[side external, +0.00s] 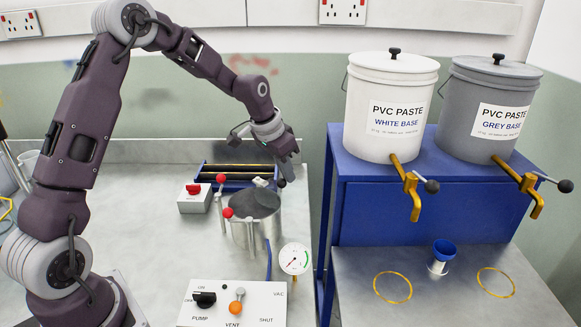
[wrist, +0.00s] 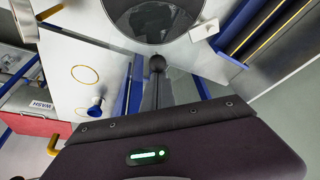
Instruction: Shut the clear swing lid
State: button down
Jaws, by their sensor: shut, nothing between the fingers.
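The metal pot (side external: 241,236) stands on the bench behind the control box, with a dark grey round top (side external: 253,204). In the wrist view the round top (wrist: 165,12) shows at the upper edge, partly cut off. A small pale block (side external: 262,182) sits at the pot's back rim; a pale block (wrist: 203,27) also shows beside the rim in the wrist view. I cannot make out the clear lid's outline or its angle. My gripper (side external: 289,177) is shut and empty, just behind and right of the pot; its dark tip (wrist: 157,63) is apart from the rim.
Two red-knobbed levers (side external: 228,213) rise at the pot's left. A pressure gauge (side external: 294,259) and control box (side external: 232,303) stand in front. The blue stand (side external: 392,212) with paste buckets is at right.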

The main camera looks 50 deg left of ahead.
aim_at(282, 184)
jog(key=s+m+h, duration=0.1)
jog(key=s+m, duration=0.2)
jog(key=shift+d+m, duration=0.1)
jog(key=shift+m, duration=0.2)
jog(key=s+m+h, duration=0.1)
jog(key=s+m, duration=0.1)
jog(key=shift+m+g, duration=0.3)
jog(key=shift+g, duration=0.1)
jog(key=s+m, duration=0.1)
jog(key=s+a+m, duration=0.1)
jog(key=shift+m+g+h, duration=0.3)
jog(key=shift+s+a, duration=0.25)
jog(key=shift+s, duration=0.15)
